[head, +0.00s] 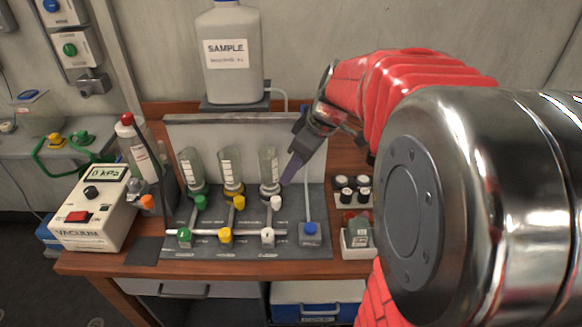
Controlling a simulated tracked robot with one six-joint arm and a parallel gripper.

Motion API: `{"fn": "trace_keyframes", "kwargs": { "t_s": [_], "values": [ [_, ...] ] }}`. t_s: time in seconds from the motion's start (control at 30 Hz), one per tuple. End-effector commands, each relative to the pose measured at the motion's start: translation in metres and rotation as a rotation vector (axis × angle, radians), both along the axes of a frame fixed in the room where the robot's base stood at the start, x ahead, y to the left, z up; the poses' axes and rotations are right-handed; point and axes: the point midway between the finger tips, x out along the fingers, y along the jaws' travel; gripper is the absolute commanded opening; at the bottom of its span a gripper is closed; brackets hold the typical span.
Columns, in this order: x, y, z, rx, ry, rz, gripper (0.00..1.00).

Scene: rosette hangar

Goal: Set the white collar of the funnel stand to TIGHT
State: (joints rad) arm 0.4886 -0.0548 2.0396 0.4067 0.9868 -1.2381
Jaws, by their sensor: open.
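The funnel stand (318,190) is a dark panel on the wooden bench with three clear upright funnels in a row. The right funnel (269,162) has a pale collar (269,189) at its base, partly hidden and too small to read its setting. A white knob (277,202) sits just below it, and a white valve (267,236) is at the front. My gripper (290,172) comes in from the upper right, fingers pointing down-left, right beside the right funnel. It is open with nothing seen in it; I cannot tell whether it touches the funnel.
Green (185,237) and yellow (225,237) valves stand to the left. A vacuum box (92,210) reads 0 kPa. A SAMPLE jug (228,55) stands behind. My arm hides the far right.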

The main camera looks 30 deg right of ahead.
Motion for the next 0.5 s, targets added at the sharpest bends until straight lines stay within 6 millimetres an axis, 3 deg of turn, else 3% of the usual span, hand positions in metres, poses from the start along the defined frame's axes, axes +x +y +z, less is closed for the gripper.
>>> {"fn": "trace_keyframes", "kwargs": {
  "t_s": [0.27, 0.5],
  "values": [
    [-0.004, 0.008, 0.003, -0.003, 0.002, -0.015, 0.26],
    [-0.03, 0.046, 0.016, -0.018, 0.014, -0.101, 0.09]
  ]
}}
